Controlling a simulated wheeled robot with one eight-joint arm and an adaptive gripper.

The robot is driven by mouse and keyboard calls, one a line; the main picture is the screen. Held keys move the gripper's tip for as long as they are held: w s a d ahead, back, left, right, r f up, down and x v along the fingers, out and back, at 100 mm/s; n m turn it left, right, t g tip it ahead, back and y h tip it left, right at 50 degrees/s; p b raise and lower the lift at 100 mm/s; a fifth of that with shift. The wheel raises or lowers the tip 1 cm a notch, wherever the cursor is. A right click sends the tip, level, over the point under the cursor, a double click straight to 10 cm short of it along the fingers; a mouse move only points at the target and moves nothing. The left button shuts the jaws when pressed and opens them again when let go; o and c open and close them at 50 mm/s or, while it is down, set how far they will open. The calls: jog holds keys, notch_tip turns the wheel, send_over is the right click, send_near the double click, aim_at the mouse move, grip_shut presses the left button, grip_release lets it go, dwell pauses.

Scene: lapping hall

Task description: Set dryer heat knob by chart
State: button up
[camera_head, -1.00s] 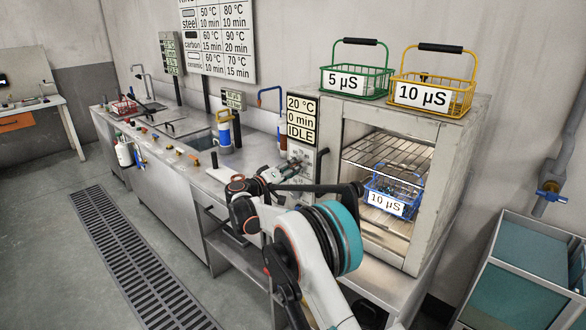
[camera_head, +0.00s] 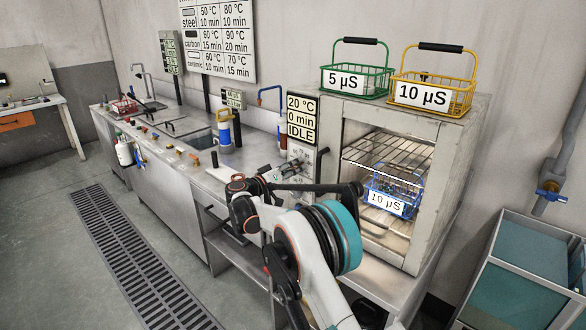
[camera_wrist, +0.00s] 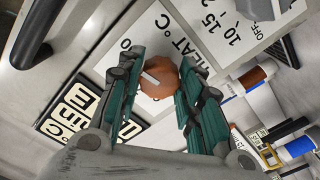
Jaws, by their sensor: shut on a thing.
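In the wrist view, the brown round heat knob (camera_wrist: 158,82) with a white pointer mark sits on a white panel lettered "HEAT °C". My gripper (camera_wrist: 157,88) is shut on it, one green-padded finger on each side. In the head view my gripper (camera_head: 290,171) is at the dryer's control panel (camera_head: 302,158) and hides the knob. The dryer display (camera_head: 301,117) reads 20 °C, 0 min, IDLE. The wall chart (camera_head: 217,38) lists temperatures and minutes for steel, carbon and ceramic. A blue basket (camera_head: 388,195) marked 10 µS is inside the open dryer (camera_head: 452,150).
A green basket marked 5 µS (camera_head: 352,77) and a yellow basket marked 10 µS (camera_head: 432,92) stand on the dryer. A second dial (camera_wrist: 265,8), lettered OFF, is near the knob. A steel sink bench (camera_head: 175,185) runs left; a glass-sided cabinet (camera_head: 520,275) stands right.

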jog(key=o, duration=1.1)
jog(key=shift+c, duration=0.2)
jog(key=shift+s+a, duration=0.1)
jog(key=v, duration=1.1)
jog(key=shift+s+a, duration=0.3)
